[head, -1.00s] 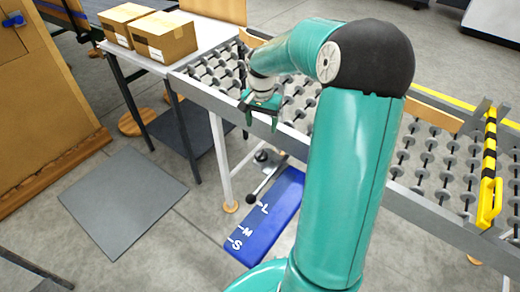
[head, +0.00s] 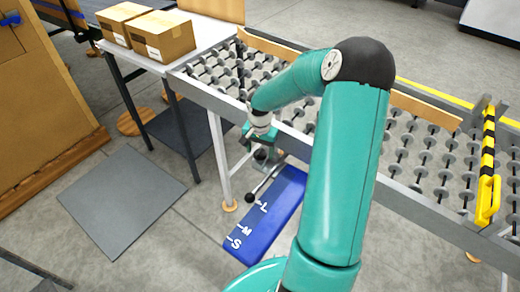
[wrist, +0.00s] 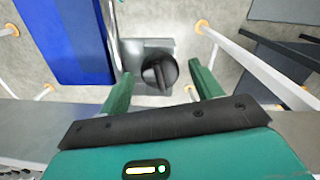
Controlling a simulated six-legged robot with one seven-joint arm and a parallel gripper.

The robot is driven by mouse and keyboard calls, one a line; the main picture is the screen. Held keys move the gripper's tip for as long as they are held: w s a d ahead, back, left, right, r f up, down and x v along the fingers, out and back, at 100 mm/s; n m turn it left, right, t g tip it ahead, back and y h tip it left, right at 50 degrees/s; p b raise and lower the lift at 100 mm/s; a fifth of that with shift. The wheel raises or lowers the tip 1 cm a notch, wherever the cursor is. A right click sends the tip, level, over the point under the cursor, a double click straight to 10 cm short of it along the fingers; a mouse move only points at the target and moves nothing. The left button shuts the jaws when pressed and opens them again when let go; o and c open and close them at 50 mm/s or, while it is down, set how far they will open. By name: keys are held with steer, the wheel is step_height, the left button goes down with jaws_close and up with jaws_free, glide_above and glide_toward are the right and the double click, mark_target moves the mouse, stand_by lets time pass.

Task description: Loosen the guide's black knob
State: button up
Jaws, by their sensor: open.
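The guide's black knob (wrist: 159,74) is round with a raised grip bar across it. It sits on a grey block (wrist: 150,47) beside the blue S-M-L scale plate (head: 265,215). In the wrist view my gripper (wrist: 161,68) is open, with one green finger on each side of the knob and a visible gap to each. I cannot tell how far the fingertips are above it. In the head view my gripper (head: 261,146) points down at the conveyor's near edge and partly hides the knob (head: 260,154).
A metal lever with a black ball end (head: 249,198) lies close by, over the blue plate. The roller conveyor's side rail (head: 222,107) runs behind my gripper, with a white leg (head: 222,165) at left. Boxes (head: 163,36) stand on the table at the back left.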

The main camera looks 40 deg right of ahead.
steer(key=c, duration=1)
steer(key=shift+o, duration=0.2)
steer(key=shift+n, duration=0.3)
steer(key=n, duration=1)
steer(key=shift+n, duration=2.3)
